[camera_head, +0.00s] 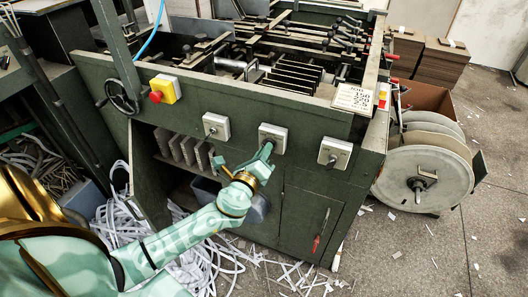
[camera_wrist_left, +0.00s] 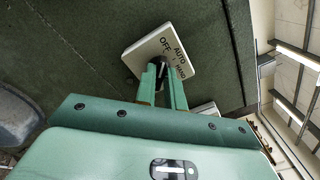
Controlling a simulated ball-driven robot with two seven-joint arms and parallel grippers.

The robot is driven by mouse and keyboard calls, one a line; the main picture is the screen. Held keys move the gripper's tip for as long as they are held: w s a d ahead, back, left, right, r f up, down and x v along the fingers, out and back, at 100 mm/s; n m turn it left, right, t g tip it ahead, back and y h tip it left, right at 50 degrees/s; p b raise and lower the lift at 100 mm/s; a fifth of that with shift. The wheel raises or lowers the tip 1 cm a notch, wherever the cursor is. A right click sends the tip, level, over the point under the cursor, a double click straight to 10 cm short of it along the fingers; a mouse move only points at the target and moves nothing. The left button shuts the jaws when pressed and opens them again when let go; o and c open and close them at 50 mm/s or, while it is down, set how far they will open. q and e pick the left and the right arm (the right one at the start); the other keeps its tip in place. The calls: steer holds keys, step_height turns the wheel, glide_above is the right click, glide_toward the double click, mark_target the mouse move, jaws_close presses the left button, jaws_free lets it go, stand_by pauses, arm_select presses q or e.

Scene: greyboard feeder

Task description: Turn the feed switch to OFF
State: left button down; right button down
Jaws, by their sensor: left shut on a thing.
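The feed switch (camera_head: 272,134) is the middle of three pale switch plates on the green front panel of the machine. In the left wrist view its plate (camera_wrist_left: 143,51) carries the words OFF, AUTO and HAND around a dark knob (camera_wrist_left: 160,66). My left gripper (camera_head: 267,151) is at this switch, reaching up from below. In the left wrist view its two green fingers (camera_wrist_left: 162,82) are shut on the knob, one on each side. The fingers hide part of the knob, and I cannot tell which word it points to. My right gripper is not in view.
Similar switches sit to the left (camera_head: 215,126) and right (camera_head: 335,153). A red emergency button on a yellow box (camera_head: 165,89) and a handwheel (camera_head: 122,96) are further left. A large reel (camera_head: 425,176) stands at right. Paper strips (camera_head: 125,222) litter the floor.

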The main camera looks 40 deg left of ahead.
arm_select(q)
steer(key=shift+r, duration=0.15)
steer(key=c, duration=1.5)
jaws_free()
steer(key=shift+s, duration=0.1)
steer(key=v, duration=1.6)
steer(key=shift+d, duration=0.1)
